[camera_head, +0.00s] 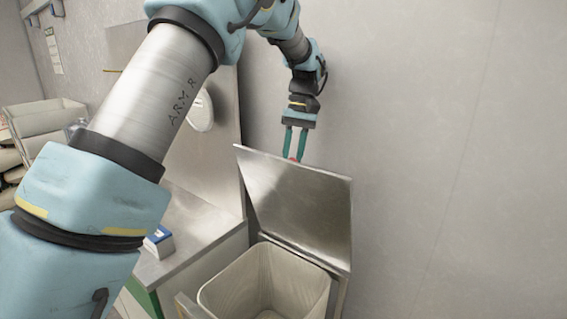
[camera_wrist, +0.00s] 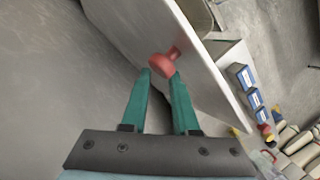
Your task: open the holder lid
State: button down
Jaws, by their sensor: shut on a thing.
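The holder lid (camera_head: 300,205) is a flat metal panel. It stands raised and steeply tilted above the holder (camera_head: 265,280), whose pale bin-like inside shows open below. My gripper (camera_head: 294,158) is at the lid's upper edge with its green fingers pointing down. In the wrist view, a red knob (camera_wrist: 163,65) on a short stem sticks out from the lid's face (camera_wrist: 190,45). My gripper (camera_wrist: 161,78) is shut on this knob at the fingertips. In the head view the lid hides most of the knob.
A metal counter (camera_head: 195,245) with a small blue-and-white box (camera_head: 158,242) stands left of the holder. A plain grey wall (camera_head: 450,160) is behind and right. More blue-and-white boxes (camera_wrist: 245,85) show in the wrist view.

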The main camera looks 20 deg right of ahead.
jog(key=shift+s+d+f, duration=0.15)
jog(key=shift+s+d, duration=0.1)
jog(key=shift+d, duration=0.2)
jog(key=shift+s+d+f, duration=0.1)
jog(key=shift+s+d, duration=0.15)
jog(key=shift+d, duration=0.2)
jog(key=c, duration=1)
grip_release()
jog(key=shift+s+d+f, duration=0.1)
jog(key=o, duration=0.5)
jog(key=shift+r, duration=0.2)
jog(key=shift+w+r, duration=0.1)
jog(key=shift+w, duration=0.1)
